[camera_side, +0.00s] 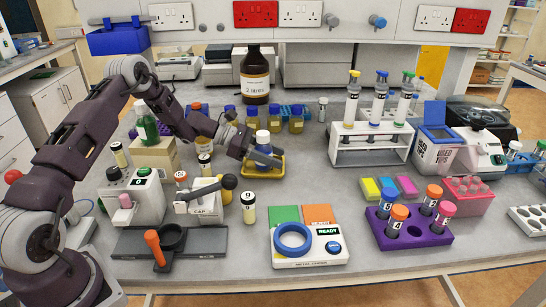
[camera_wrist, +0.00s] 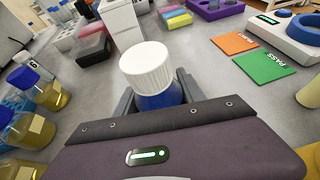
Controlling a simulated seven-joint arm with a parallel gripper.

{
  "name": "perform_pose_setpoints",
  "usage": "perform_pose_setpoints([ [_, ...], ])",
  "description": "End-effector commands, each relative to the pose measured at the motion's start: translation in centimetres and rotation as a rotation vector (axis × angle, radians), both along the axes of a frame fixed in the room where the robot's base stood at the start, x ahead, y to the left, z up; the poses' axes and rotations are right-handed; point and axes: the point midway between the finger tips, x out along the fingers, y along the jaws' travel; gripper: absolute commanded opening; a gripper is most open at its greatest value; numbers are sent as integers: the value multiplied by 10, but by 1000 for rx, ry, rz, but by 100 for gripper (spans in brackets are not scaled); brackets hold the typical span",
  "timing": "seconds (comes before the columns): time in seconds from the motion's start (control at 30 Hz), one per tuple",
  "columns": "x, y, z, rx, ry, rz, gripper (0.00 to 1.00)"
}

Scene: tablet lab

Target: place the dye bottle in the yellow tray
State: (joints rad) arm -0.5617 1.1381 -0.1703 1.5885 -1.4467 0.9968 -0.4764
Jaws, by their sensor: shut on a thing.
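The dye bottle has a ribbed white cap and a blue body, and it stands upright in the side view (camera_side: 263,137). In the wrist view its white cap (camera_wrist: 147,66) and blue body (camera_wrist: 160,99) show between my fingers. My gripper (camera_side: 268,157) is shut on the bottle, with one finger on each side of it in the wrist view (camera_wrist: 159,96). The small yellow tray (camera_side: 276,172) is right below the bottle in the side view. My gripper partly covers the bottle's lower part, and I cannot tell whether it touches the tray floor.
A large brown bottle (camera_side: 257,75) is at the back. A white tube rack (camera_side: 370,150) stands to the right. A capping press (camera_side: 205,200) and a small vial (camera_side: 248,208) are in front.

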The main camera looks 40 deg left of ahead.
Motion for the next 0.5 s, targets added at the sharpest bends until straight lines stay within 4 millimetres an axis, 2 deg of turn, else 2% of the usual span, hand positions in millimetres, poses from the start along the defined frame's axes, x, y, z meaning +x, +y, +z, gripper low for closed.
perform_pose_setpoints([
  [0.33,0,0,-5,-1,-3,-1,0],
  [0.37,0,0,-6,0,-2,-1,50],
  [0.43,0,0,-5,0,-2,-1,64],
  [0.47,0,0,-5,0,-2,-1,68],
  [0.5,0,0,-5,0,-2,-1,68],
])
